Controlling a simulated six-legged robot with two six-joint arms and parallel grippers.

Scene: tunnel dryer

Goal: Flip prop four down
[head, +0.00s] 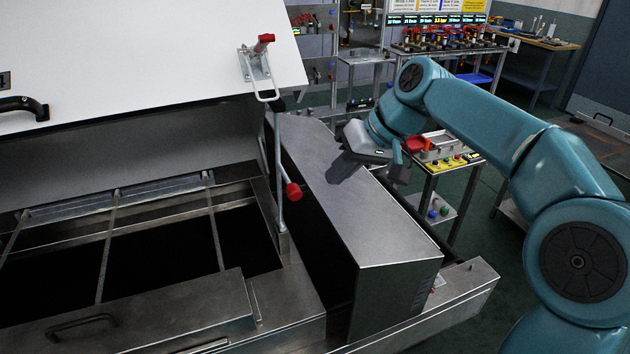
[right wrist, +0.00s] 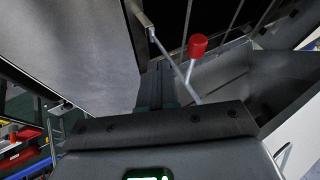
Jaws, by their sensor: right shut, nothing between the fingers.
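The prop (head: 279,160) is a thin metal rod standing nearly upright at the right edge of the opening, below the raised white lid (head: 150,50). A red knob (head: 293,191) sticks out from its lower half. The lid carries a partly cropped "4" label at the left edge. My right gripper (head: 341,172) is shut and empty, right of the prop and above the grey metal housing, apart from the knob. In the right wrist view its closed fingers (right wrist: 157,88) lie left of the red knob (right wrist: 198,45) and rod. My left gripper is out of view.
A metal bracket with a red-tipped lever (head: 264,40) is on the lid's right edge. The grey housing (head: 390,235) stands between the prop and my right arm. A cart with coloured buttons (head: 450,163) stands behind. The opening (head: 150,250) has thin crossbars and a dark inside.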

